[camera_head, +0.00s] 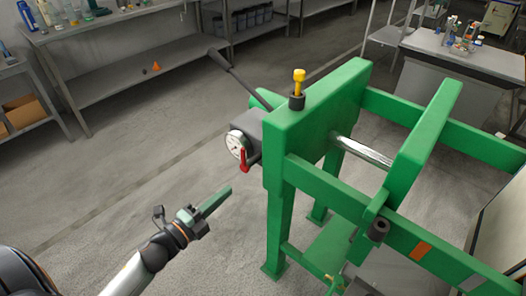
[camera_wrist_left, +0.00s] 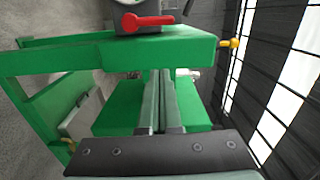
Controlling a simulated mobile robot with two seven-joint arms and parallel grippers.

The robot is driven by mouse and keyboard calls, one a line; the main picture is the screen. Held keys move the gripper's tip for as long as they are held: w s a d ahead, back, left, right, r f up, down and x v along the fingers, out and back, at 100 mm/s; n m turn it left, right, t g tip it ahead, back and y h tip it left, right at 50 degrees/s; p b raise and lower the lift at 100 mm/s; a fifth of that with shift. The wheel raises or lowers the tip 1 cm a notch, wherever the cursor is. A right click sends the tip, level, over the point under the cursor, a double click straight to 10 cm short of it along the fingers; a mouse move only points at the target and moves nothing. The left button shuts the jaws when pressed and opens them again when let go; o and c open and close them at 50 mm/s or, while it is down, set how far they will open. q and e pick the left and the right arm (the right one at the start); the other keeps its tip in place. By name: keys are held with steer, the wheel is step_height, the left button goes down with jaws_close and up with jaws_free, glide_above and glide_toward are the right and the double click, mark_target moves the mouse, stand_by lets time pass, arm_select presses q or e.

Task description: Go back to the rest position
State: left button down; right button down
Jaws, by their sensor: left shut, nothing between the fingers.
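My left gripper (camera_head: 216,201) is shut and empty in the head view. It is in the air at the lower left, to the left of a green steel machine frame (camera_head: 317,122) and apart from it. In the left wrist view the shut fingers (camera_wrist_left: 159,100) point toward the green frame (camera_wrist_left: 120,48). My right gripper is not in view.
The green frame carries a gauge (camera_head: 236,145), a red lever (camera_head: 243,159), a dark handle bar (camera_head: 232,73) and a yellow-topped knob (camera_head: 298,82). A workbench (camera_head: 110,22) stands at the upper left, a grey table (camera_head: 465,58) at the upper right. The left floor is clear.

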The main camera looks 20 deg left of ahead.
arm_select(q)
steer(key=s+d+f+n+g+y+p, duration=0.2)
steer(key=s+d+f+n+g+p, duration=0.3)
steer(key=n, duration=1.3)
steer(key=s+d+f+g, duration=0.3)
steer(key=s+d+f, duration=0.4)
steer(key=s, duration=0.2)
steer(key=shift+s+d+n, duration=0.15)
steer(key=shift+n, duration=0.15)
